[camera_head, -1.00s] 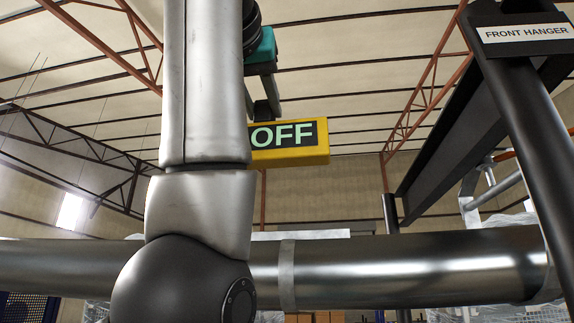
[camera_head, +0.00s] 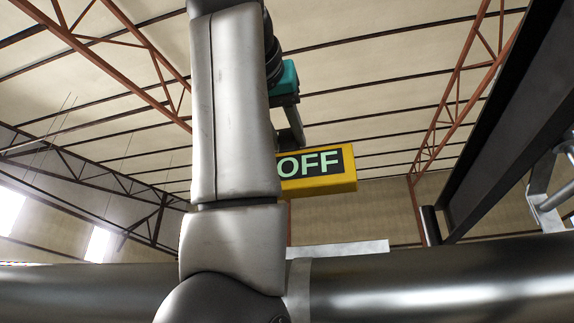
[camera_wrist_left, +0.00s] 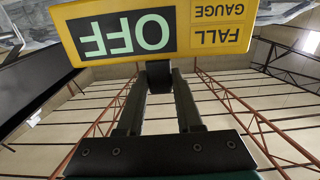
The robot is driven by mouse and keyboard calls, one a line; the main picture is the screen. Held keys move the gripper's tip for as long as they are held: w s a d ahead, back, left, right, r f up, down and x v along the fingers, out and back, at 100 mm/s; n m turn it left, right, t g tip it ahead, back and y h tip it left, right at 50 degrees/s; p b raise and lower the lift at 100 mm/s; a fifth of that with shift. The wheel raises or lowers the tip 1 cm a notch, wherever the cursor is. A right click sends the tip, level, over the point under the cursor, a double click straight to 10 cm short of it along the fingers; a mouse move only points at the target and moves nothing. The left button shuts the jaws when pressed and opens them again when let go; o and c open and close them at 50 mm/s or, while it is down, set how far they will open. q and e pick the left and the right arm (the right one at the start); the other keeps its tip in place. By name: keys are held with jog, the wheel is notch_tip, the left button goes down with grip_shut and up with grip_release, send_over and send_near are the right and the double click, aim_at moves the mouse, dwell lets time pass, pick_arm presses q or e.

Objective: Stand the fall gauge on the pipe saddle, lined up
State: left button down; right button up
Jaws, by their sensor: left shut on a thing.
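The fall gauge (camera_head: 318,166) is a yellow box with a dark display reading OFF in pale green letters. My left gripper (camera_head: 291,137) is shut on it from above and holds it in the air, above the big grey pipe (camera_head: 440,290). In the left wrist view the gauge (camera_wrist_left: 150,32) appears upside down between the fingertips (camera_wrist_left: 158,76). A flat pale grey plate with a band below it, probably the pipe saddle (camera_head: 345,248), sits on top of the pipe. My left arm hides its left part. A gap shows between gauge and plate. My right gripper is not in view.
A dark sloping beam (camera_head: 510,110) and a dark post (camera_head: 430,225) stand at the right. A light metal frame (camera_head: 550,190) shows at the right edge. The air right of the gauge, up to the beam, looks clear.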

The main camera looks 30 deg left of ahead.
aim_at(286, 165)
pick_arm(q)
jog(key=x, duration=0.5)
jog(key=shift+f+p, duration=0.2)
jog(key=shift+p, duration=0.15)
jog(key=p+x, duration=0.2)
jog(key=x, duration=0.5)
jog(key=shift+f, duration=0.3)
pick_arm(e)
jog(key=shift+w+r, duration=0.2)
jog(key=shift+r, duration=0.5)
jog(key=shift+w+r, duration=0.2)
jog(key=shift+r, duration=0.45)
pick_arm(q)
jog(key=shift+f+b, duration=1.95)
jog(key=shift+f, duration=0.05)
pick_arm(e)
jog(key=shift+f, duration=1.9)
pick_arm(q)
jog(key=c, duration=0.5)
grip_release()
jog(key=shift+b+v, duration=1.65)
jog(key=shift+v, duration=2.9)
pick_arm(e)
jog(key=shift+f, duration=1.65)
